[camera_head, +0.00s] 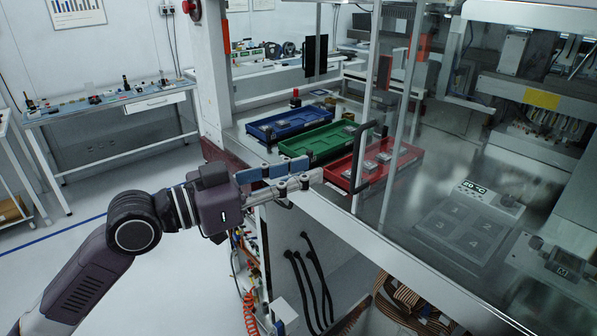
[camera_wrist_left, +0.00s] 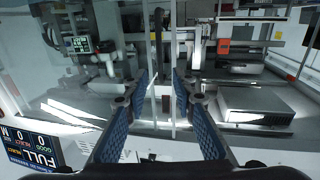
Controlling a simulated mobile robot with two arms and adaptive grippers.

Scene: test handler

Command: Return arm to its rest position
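My left gripper (camera_head: 312,170) reaches in from the left in the head view, its blue-padded fingers pointing right. It is held in the air before the front edge of the machine, close to a black door handle (camera_head: 362,155). In the left wrist view the two fingers of the gripper (camera_wrist_left: 160,88) stand apart, with nothing between the pads. Pale vertical frame bars show beyond the gap. Whether the fingertips touch anything cannot be told. My right gripper is not in view.
Blue (camera_head: 290,122), green (camera_head: 317,143) and red (camera_head: 402,158) trays lie on the machine deck behind glass. A numbered plate (camera_head: 462,229) sits farther right. A side bench (camera_head: 110,105) stands at the far left. The floor (camera_head: 120,270) beneath my arm looks clear.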

